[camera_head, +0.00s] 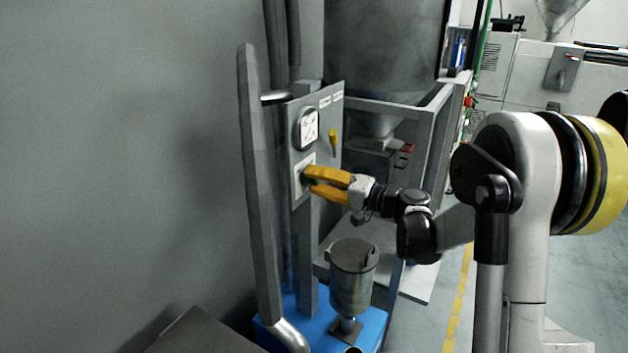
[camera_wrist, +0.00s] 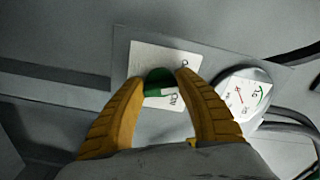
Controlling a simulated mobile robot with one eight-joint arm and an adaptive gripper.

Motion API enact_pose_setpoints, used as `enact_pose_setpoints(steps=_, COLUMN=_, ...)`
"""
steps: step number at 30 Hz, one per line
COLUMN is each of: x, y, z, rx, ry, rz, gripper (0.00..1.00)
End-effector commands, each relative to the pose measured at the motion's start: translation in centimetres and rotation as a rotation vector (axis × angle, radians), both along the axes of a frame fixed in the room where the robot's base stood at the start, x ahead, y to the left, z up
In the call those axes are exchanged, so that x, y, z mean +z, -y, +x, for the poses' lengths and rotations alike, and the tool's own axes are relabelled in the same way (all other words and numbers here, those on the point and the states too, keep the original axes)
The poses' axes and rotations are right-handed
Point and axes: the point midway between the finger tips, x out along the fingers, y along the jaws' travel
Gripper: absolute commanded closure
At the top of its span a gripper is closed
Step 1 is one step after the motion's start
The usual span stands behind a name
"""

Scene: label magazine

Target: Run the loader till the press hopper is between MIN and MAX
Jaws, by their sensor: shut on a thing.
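My gripper (camera_head: 307,175) is at the front of the grey control panel (camera_head: 301,140), its yellow fingers shut on a small green knob (camera_wrist: 157,77). The knob sits on a white label plate (camera_wrist: 133,57); it has a pale mark, and my fingers cover its sides. A round white gauge (camera_head: 308,128) is above the gripper on the panel. In the wrist view the gauge (camera_wrist: 239,96) shows a reddish needle and a green arc, too small to read. I cannot tell which hopper is the press hopper, and no MIN or MAX marks are readable.
A yellow handle (camera_head: 333,138) sticks out right of the gauge. A large dark vessel (camera_head: 385,45) stands in a grey frame behind. A metal canister (camera_head: 352,280) stands on the blue base (camera_head: 310,325) below my arm. A metal funnel (camera_head: 560,12) shows at the far upper right.

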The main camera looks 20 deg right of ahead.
Motion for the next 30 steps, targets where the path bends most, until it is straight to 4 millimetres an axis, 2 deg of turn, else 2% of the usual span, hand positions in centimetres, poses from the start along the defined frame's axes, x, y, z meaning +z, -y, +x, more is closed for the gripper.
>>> enact_pose_setpoints(steps=30, x=0.54, y=-0.02, z=0.07, rx=0.002, ry=-0.664, rz=0.666, gripper=0.90)
